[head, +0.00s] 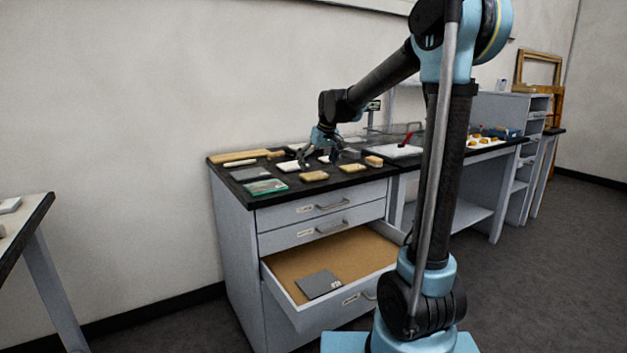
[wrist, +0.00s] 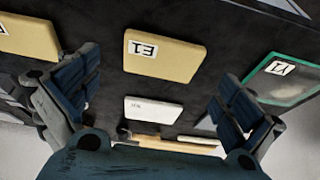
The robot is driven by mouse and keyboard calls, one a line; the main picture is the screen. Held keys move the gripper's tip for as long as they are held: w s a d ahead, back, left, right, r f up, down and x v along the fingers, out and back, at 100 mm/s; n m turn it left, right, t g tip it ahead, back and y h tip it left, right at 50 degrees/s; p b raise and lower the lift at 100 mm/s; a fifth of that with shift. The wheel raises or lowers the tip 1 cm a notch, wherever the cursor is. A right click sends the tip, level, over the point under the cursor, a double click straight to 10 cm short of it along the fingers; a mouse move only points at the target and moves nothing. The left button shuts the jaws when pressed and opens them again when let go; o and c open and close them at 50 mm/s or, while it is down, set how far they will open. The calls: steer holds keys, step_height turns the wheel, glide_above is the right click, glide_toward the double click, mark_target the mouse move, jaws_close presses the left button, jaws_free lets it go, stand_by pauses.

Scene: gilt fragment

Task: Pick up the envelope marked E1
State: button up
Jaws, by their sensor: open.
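The envelope marked E1 (wrist: 172,62) is a tan, flat, padded-looking piece with a white label at one corner. It lies on the dark cabinet top in the wrist view, between and beyond my finger tips. In the head view a tan piece (head: 314,176) near the front edge of the top appears to be this envelope; its label is too small to read there. My gripper (wrist: 150,88) is open and empty, with one finger at each side of the wrist view. In the head view my gripper (head: 318,160) hangs over the cabinet top, just behind that tan piece.
A white labelled envelope (wrist: 153,110), another tan one (wrist: 28,38) and a green-edged clear case (wrist: 285,82) lie around E1. An open lower drawer (head: 310,262) holding a grey folder (head: 319,284) juts out below. Several small items crowd the top.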

mark_target(314, 174)
steer(key=shift+x, duration=1.9)
steer(key=shift+a, duration=0.1)
steer(key=shift+c, duration=0.2)
steer(key=c, duration=0.8)
